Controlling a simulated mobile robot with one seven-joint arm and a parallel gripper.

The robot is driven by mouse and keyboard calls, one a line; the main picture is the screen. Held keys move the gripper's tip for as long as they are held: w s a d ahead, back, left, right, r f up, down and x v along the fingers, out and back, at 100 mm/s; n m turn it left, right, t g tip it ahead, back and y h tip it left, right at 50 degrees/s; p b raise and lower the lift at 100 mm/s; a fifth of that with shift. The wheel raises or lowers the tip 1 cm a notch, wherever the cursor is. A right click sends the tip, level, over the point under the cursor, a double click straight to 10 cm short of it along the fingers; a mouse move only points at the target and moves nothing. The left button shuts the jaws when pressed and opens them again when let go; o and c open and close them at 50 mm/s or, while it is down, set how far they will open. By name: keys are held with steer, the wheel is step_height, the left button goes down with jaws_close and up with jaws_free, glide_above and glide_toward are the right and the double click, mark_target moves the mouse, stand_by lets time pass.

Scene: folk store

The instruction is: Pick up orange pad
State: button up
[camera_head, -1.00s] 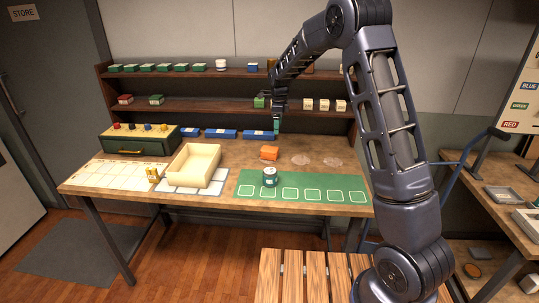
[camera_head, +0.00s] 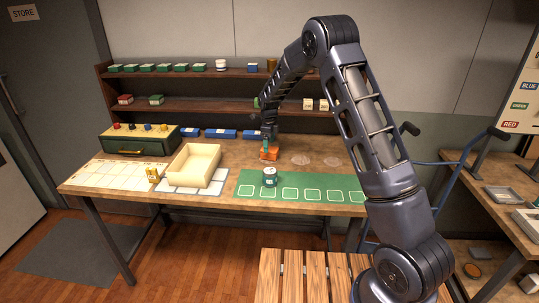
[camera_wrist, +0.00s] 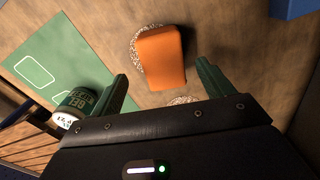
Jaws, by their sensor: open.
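The orange pad (camera_head: 268,155) is a small block on the wooden table, right of the cream tray and behind the green mat. In the wrist view the orange pad (camera_wrist: 161,58) lies ahead of and between my green fingertips, partly over a speckled round patch. My gripper (camera_head: 268,143) points down just above the pad in the head view and overlaps its top. In the wrist view my gripper (camera_wrist: 160,80) is open, with nothing between its fingers. I cannot tell whether a finger touches the pad.
A dark green tin (camera_head: 269,177) stands on the green mat (camera_head: 322,182) just in front of the pad. The cream tray (camera_head: 180,178) stands to the left. Two pale round patches lie right of the pad. The shelf (camera_head: 200,112) with several boxes rises behind.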

mark_target(270, 149)
steer(key=shift+w+d+f, duration=0.1)
steer(key=shift+f, duration=1.05)
steer(key=shift+w+f, duration=0.1)
steer(key=shift+f, duration=1.05)
steer(key=c, duration=1.1)
steer(key=shift+o, duration=0.2)
